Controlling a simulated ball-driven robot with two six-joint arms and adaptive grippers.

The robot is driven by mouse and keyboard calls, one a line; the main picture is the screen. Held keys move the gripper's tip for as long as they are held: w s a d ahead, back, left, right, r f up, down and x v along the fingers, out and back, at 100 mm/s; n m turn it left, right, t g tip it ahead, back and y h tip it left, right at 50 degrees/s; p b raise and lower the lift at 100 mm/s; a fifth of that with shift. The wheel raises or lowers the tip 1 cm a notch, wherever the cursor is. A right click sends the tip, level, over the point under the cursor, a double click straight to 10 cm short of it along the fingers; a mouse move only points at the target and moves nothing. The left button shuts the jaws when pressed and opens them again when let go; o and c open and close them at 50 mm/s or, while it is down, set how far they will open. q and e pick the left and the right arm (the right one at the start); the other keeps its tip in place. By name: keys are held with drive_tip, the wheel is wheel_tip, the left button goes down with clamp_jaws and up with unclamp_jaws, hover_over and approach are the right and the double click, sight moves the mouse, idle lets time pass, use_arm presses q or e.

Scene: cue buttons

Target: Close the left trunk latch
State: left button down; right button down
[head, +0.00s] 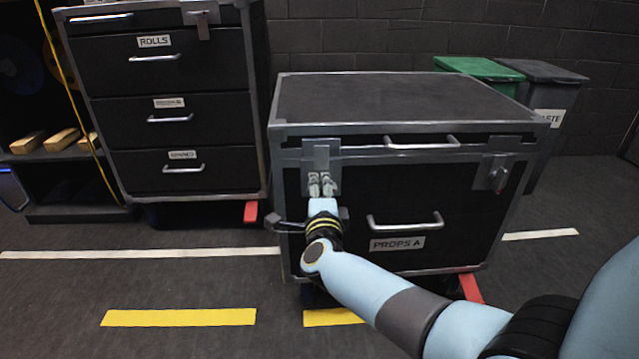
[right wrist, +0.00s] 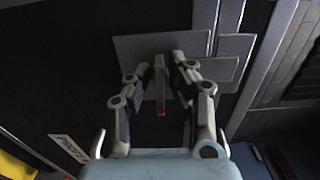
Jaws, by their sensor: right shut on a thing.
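The black trunk (head: 400,98) with metal edges stands ahead, its lid down, with a label reading PROPS A (head: 397,244). Its left latch (head: 320,150) is a grey metal plate at the front left, just under the lid edge. My right gripper (head: 322,182) is at this latch, its fingers hiding the lower part. In the right wrist view, the latch's thin lever with a red tip (right wrist: 160,88) lies between my fingers, which are shut on it. The right latch (head: 497,176) hangs at the trunk's front right. My left gripper is in neither view.
A black drawer cabinet (head: 180,100) stands at the left behind, a shelf (head: 60,155) beside it. Green and grey bins (head: 540,72) stand behind the trunk at the right. A bar handle (head: 405,221) juts from the trunk front. The floor in front is clear.

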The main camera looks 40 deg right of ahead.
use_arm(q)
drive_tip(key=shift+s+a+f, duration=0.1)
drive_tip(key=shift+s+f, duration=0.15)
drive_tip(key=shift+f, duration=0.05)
use_arm(e)
drive_tip(key=shift+f, duration=0.1)
drive_tip(key=c, duration=1.4)
unclamp_jaws()
drive_tip(key=shift+a, duration=0.1)
drive_tip(key=shift+c, duration=0.2)
drive_tip(key=shift+n, duration=0.3)
drive_tip(key=shift+s, duration=0.1)
drive_tip(key=v, duration=1.2)
